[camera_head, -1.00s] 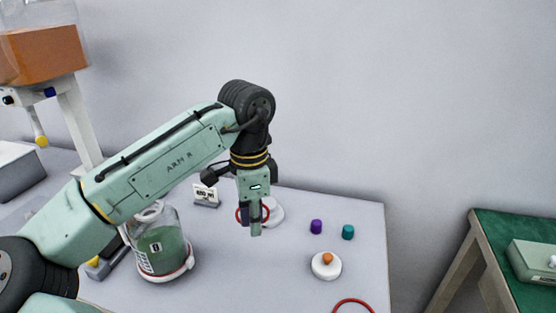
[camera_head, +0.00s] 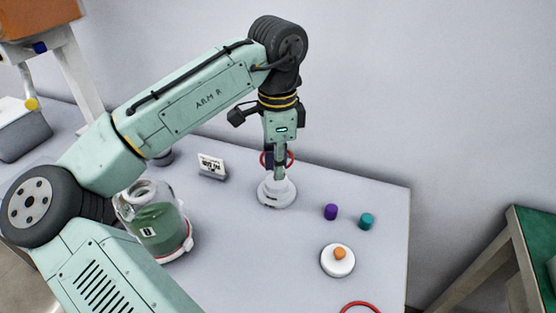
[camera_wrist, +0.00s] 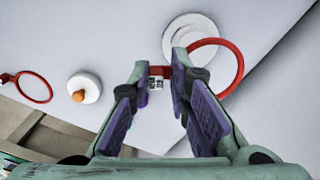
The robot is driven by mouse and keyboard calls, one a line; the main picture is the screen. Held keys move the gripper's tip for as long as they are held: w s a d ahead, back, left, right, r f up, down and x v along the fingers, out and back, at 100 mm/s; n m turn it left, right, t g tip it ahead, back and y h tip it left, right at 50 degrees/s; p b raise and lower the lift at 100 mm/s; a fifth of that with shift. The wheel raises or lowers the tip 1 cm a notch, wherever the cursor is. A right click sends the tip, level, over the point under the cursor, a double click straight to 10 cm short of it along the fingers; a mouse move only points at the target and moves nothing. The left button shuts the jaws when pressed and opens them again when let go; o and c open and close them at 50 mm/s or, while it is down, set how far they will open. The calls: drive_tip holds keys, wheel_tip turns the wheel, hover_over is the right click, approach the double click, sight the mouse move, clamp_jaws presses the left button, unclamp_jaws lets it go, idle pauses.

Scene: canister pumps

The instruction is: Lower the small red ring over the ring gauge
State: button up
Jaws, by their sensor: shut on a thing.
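My gripper (camera_head: 278,174) points down and is shut on the tab of the small red ring (camera_head: 292,158). In the wrist view the fingertips (camera_wrist: 160,76) pinch this tab, and the ring (camera_wrist: 242,66) sticks out to the right. The white stepped ring gauge (camera_head: 277,194) stands on the table below my gripper. In the wrist view the gauge (camera_wrist: 178,36) shows beyond the ring. The ring overlaps its lower right part there, with the centres not lined up. The ring looks held above the gauge; the exact gap cannot be told.
A white disc with an orange knob (camera_head: 338,265), a purple cap (camera_head: 331,212) and a teal cap (camera_head: 366,221) stand to the right. Another red ring (camera_head: 360,304) lies at the front. A green-filled jar (camera_head: 158,228) and a label card (camera_head: 212,167) are left.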

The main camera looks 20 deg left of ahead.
drive_tip(key=shift+f+b, duration=1.25)
drive_tip(key=shift+f, duration=1.75)
drive_tip(key=shift+p, duration=0.55)
drive_tip(key=shift+f+b, duration=0.35)
drive_tip(key=shift+f, duration=0.3)
drive_tip(key=shift+s+d+f+b, duration=0.1)
drive_tip(key=shift+d+f+b, duration=0.1)
drive_tip(key=shift+f+b, duration=0.35)
drive_tip(key=o, duration=0.9)
drive_tip(key=shift+f, duration=0.1)
drive_tip(key=o, duration=0.5)
